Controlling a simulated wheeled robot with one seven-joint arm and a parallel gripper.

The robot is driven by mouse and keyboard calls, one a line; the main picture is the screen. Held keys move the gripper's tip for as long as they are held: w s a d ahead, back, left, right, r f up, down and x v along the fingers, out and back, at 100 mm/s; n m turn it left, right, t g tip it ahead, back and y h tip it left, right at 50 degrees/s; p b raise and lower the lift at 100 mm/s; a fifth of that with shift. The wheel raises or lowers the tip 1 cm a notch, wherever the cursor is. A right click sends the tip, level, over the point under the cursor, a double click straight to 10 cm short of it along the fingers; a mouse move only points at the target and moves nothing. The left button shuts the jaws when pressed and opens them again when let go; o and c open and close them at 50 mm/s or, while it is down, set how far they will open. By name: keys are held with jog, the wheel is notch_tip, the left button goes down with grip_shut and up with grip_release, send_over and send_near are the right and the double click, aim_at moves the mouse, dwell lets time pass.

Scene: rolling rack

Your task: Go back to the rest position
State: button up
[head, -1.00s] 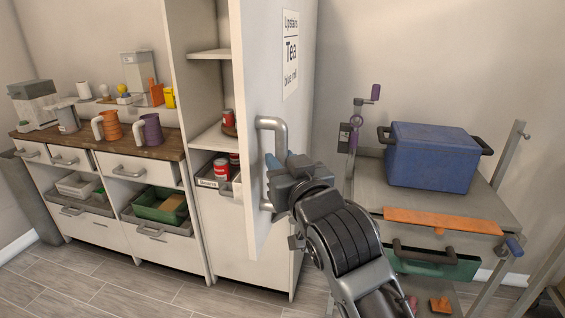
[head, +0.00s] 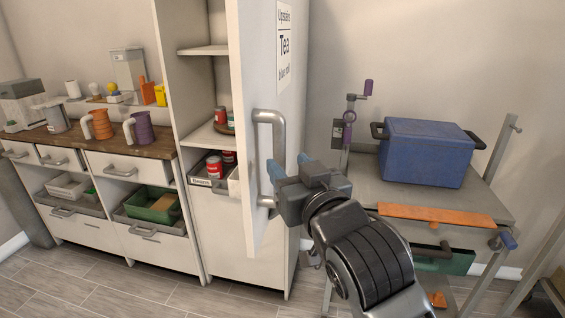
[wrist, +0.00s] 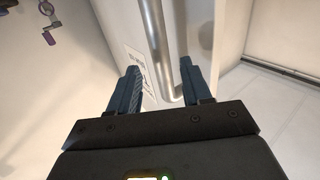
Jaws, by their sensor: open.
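My gripper (head: 284,182) is in front of the open cabinet door (head: 262,75), just right of its silver bar handle (head: 277,150). In the wrist view my gripper (wrist: 160,88) has its two blue-grey fingers spread apart and nothing is held between them. The handle (wrist: 157,50) shows beyond and between the fingertips there. I cannot tell exactly how large the gap between fingers and handle is.
A rolling rack (head: 440,210) with a blue cooler (head: 425,152) and an orange strip stands at right. Left of the door are shelves with red cans (head: 214,167) and a wooden counter (head: 150,152) with jugs. Grey floor (head: 150,285) is clear in front.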

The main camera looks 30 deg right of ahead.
jog(key=shift+v, duration=1.1)
jog(key=s+a+f+n+g+y, duration=0.1)
jog(key=s+a+f+n+y, duration=0.25)
jog(key=s+f, duration=1.25)
jog(key=s+a+g, duration=0.1)
jog(key=s, duration=1.8)
jog(key=shift+a+f+m+g+y, duration=0.2)
jog(key=shift+a+m+g+y, duration=0.1)
jog(key=shift+m+y, duration=0.15)
